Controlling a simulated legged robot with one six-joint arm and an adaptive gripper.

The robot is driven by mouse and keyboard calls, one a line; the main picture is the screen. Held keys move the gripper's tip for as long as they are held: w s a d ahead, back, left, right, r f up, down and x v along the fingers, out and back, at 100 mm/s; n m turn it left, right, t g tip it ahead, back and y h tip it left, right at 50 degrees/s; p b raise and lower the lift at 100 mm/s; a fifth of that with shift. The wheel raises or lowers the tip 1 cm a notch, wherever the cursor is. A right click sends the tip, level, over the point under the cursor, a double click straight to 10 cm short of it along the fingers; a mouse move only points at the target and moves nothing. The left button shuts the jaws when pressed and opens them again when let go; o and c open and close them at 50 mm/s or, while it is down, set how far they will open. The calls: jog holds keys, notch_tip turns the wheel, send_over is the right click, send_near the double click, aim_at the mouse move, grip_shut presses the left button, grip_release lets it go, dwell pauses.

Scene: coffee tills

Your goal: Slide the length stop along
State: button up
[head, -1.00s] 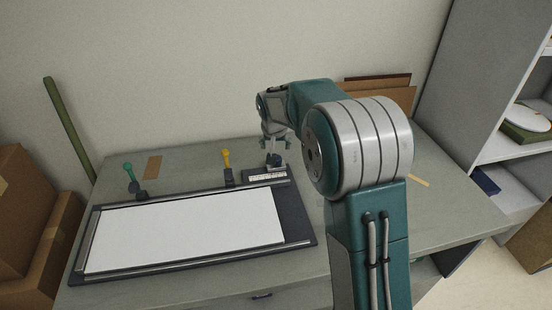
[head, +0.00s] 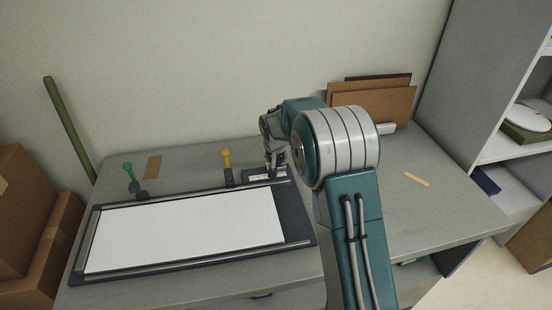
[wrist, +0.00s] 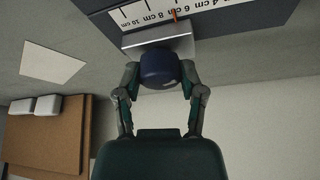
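The length stop is a light grey block (wrist: 158,46) with a round dark blue knob (wrist: 159,68) and a thin orange-red pointer (wrist: 175,14). It sits at the white centimetre scale (wrist: 205,12), its pointer near the 6 cm mark. My gripper (wrist: 160,78) has a finger on each side of the knob, and both seem to touch it. In the head view my gripper (head: 275,170) is down at the short scale plate (head: 262,178) behind the cutting board's right end, hiding most of the stop. The board (head: 303,225) carries a large white sheet (head: 185,232).
A yellow-topped lever (head: 227,165) stands left of the gripper, with a green-topped lever (head: 129,176) farther left. Brown boards (head: 375,103) lean at the back right. A small yellow strip (head: 416,179) lies on the right of the desk, which is mostly clear there.

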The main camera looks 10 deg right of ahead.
grip_shut()
jog(key=shift+a, duration=0.25)
jog(key=o, duration=0.9)
grip_release()
jog(key=shift+f, duration=0.1)
jog(key=shift+o, duration=0.2)
jog(key=v, duration=1.2)
